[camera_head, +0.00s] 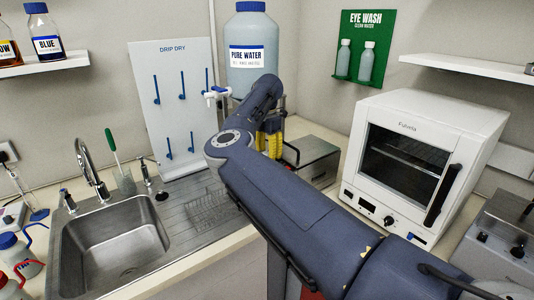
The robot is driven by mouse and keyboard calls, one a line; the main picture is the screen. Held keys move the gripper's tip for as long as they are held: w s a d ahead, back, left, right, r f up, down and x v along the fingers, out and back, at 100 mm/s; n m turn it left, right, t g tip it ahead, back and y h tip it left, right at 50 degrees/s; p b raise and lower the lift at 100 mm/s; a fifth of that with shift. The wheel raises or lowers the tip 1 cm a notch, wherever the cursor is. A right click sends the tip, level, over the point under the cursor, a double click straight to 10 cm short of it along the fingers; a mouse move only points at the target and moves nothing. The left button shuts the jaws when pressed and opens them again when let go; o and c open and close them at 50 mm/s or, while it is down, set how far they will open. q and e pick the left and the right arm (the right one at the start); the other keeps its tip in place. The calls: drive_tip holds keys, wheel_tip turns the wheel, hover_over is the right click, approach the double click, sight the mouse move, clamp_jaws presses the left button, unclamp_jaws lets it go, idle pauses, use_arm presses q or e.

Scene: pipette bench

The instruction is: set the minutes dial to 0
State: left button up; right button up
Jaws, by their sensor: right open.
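My right arm comes in from the lower right and bends back on itself near the middle. Its right gripper (270,140), partly hidden by the forearm and wrist, points down beside a low metal box (312,160) on the back counter. It is open, and I see nothing held in it. No dial clearly marked for minutes can be made out. A white oven (400,160) at the right has a small dark knob (389,221) on its front panel, well apart from the gripper. My left gripper is not in view.
A steel sink (110,245) with a tap (90,165) fills the left. A drip-dry board (165,75) and a pure water tank (252,50) stand behind. Another metal device (500,235) is at the right edge. My right arm covers much of the centre.

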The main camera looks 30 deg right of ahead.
wheel_tip(320, 180, up, 12)
idle(0.7)
wheel_tip(320, 180, up, 5)
drive_tip(key=n, duration=0.2)
hover_over(268, 152)
drive_tip(key=a, duration=0.1)
drive_tip(key=shift+g, duration=0.3)
drive_tip(key=f, duration=1.7)
drive_tip(key=shift+d, duration=0.2)
clamp_jaws()
